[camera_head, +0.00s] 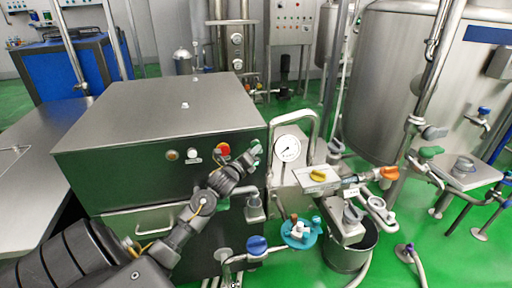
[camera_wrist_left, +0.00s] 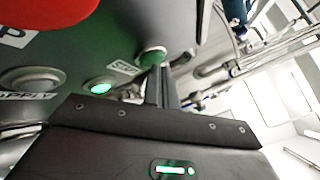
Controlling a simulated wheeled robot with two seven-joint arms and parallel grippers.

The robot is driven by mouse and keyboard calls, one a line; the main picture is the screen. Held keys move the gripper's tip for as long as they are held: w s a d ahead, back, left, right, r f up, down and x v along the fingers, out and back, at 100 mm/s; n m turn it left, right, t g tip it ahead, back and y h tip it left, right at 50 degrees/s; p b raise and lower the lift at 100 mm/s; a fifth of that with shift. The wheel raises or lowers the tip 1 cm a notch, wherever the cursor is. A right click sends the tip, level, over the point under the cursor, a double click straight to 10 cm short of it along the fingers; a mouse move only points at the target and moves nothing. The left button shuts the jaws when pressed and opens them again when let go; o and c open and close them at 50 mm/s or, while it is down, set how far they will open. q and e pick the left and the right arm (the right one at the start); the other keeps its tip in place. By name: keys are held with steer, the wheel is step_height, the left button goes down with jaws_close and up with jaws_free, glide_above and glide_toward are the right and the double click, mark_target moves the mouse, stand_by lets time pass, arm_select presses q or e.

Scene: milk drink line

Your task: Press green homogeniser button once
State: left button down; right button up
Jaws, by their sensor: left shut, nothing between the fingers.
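The homogeniser is the steel cabinet (camera_head: 120,165) in the left half of the head view, with its controls on the front panel. The green button (camera_head: 256,147) is at the panel's right end, partly behind my gripper. In the left wrist view the green button (camera_wrist_left: 151,56) stands out from the panel, right at my fingertips. My left gripper (camera_head: 250,159) is shut and empty, pointing at it; the left wrist view shows its fingers (camera_wrist_left: 161,72) together. I cannot tell whether the tips touch the button. My right gripper is not in view.
A red button (camera_head: 223,151) sits left of the green one and fills a corner of the left wrist view (camera_wrist_left: 45,12). A lit green lamp (camera_wrist_left: 100,86) is below. A pressure gauge (camera_head: 287,148) and pipes stand to the right.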

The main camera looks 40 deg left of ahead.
arm_select(q)
steer(key=shift+s+d, duration=0.1)
stand_by(0.3)
steer(key=shift+s+d+p, duration=0.3)
steer(key=shift+s+d, duration=0.1)
steer(key=shift+d, duration=0.2)
steer(key=s+d, duration=0.1)
steer(key=d, duration=0.1)
steer(key=s+d+p, duration=0.1)
steer(key=s+d, duration=0.1)
steer(key=shift+p, duration=0.3)
steer(key=shift+f, duration=0.1)
stand_by(0.8)
